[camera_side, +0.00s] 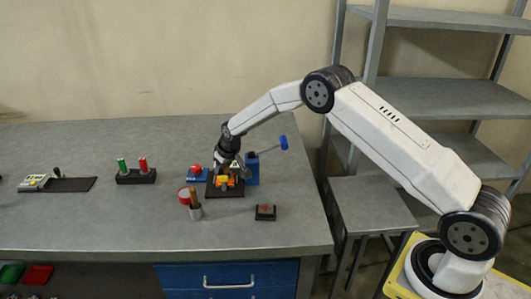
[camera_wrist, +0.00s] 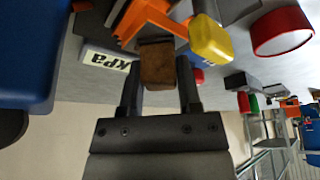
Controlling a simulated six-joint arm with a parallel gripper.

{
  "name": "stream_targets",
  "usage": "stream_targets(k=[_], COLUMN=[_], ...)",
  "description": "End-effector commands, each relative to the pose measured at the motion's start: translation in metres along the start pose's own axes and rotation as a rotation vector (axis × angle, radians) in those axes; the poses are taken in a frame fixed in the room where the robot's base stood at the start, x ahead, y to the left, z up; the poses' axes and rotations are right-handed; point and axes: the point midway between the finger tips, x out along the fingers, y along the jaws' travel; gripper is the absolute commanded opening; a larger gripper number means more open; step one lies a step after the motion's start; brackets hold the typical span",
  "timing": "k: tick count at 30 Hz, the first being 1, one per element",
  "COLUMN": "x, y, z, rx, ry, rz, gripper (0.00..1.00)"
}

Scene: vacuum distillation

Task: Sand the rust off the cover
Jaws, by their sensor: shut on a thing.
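My gripper (camera_side: 230,165) is over the dark base plate (camera_side: 212,192) on the bench, pointing down. In the wrist view my gripper (camera_wrist: 159,68) is shut on a brown, rough-looking block (camera_wrist: 156,62). An orange part (camera_wrist: 148,18) with a yellow end piece (camera_wrist: 209,40) is just beyond the block; I cannot tell whether the block touches it. The orange part also shows below the gripper in the side view (camera_side: 225,182). I cannot pick out the cover or its rust for sure.
A blue post (camera_side: 252,170) with a blue-knobbed lever (camera_side: 283,142) stands close right of the gripper. A red-topped blue box (camera_side: 196,174), red round container (camera_side: 183,194), grey cup (camera_side: 195,212) and small dark box (camera_side: 265,212) surround it. A rack (camera_side: 135,176) stands left.

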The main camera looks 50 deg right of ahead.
Motion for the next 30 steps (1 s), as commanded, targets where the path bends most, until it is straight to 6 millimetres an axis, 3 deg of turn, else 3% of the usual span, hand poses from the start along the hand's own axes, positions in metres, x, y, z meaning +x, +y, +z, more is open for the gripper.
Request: stream_targets(k=[12,30], x=[-0.009,0.005], y=[0.024,-0.013], z=[0.023,-0.010], rx=[0.001,-0.002], ry=[-0.005,-0.004], rz=[0.000,-0.001], gripper=[0.00,0.00])
